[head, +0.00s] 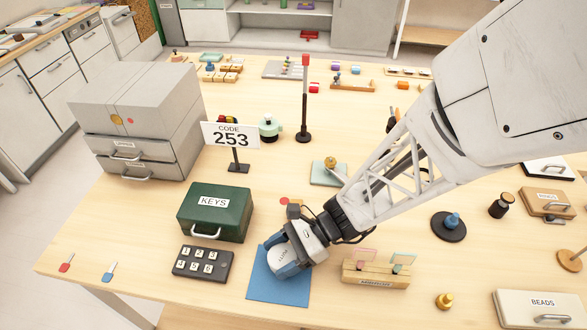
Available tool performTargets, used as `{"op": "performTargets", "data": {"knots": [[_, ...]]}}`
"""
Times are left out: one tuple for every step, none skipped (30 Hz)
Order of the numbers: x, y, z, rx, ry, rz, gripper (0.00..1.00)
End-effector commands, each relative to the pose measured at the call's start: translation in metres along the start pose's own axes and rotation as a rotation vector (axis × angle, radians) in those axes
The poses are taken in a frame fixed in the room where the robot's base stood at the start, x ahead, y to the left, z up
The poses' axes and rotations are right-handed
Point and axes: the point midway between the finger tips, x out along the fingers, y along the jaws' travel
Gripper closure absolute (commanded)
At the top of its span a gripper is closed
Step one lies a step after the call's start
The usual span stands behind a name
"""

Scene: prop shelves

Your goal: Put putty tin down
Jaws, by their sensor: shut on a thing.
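My gripper (290,257) is low over a flat blue mat (262,294) near the front edge of the table. Its blue-tipped jaws are shut on a pale, round-topped tin, the putty tin (279,262), with small lettering on its lid that is too small to read surely. The tin is above the upper part of the mat. The gripper covers part of it, and I cannot tell whether its base touches the mat.
A black keypad (203,264) and a green KEYS box (215,211) stand left of the mat. A wooden block with upright cards (376,274) is close on the right. Behind are a small tray with a gold ball (328,173) and a CODE 253 sign (231,136).

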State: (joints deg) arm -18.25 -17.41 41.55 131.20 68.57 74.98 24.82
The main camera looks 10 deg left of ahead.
Motion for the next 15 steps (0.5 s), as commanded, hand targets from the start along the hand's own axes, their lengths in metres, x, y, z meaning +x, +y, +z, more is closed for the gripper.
{"op": "performTargets", "data": {"knots": [[0.0004, 0.0, -0.001, 0.001, 0.0, 0.0, 0.6], [0.0007, 0.0, -0.0016, 0.001, 0.0, 0.0, 0.6], [0.001, 0.0, -0.0024, 0.001, 0.0, 0.0, 0.6], [0.0009, -0.0001, -0.0023, 0.0, 0.0, 0.0, 0.33], [0.0009, -0.0001, -0.0022, 0.0, 0.0, 0.0, 0.28], [0.0009, 0.0, -0.0022, 0.0, 0.0, 0.0, 0.22], [0.0009, 0.0, -0.0022, 0.0, 0.0, 0.0, 0.17], [0.0009, 0.0, -0.0022, 0.0, 0.0, 0.0, 0.13], [0.0009, 0.0, -0.0022, 0.0, 0.0, 0.0, 0.1], [0.0009, 0.0, -0.0022, 0.0, 0.0, 0.0, 0.1], [0.0009, 0.0, -0.0022, 0.0, 0.0, 0.0, 0.1], [0.0009, 0.0, -0.0022, 0.0, 0.0, 0.0, 0.1], [0.0009, 0.0, -0.0022, 0.0, 0.0, 0.0, 0.1], [0.0009, 0.0, -0.0022, 0.0, 0.0, 0.0, 0.1], [0.0009, 0.0, -0.0022, 0.0, 0.0, 0.0, 0.1]]}}
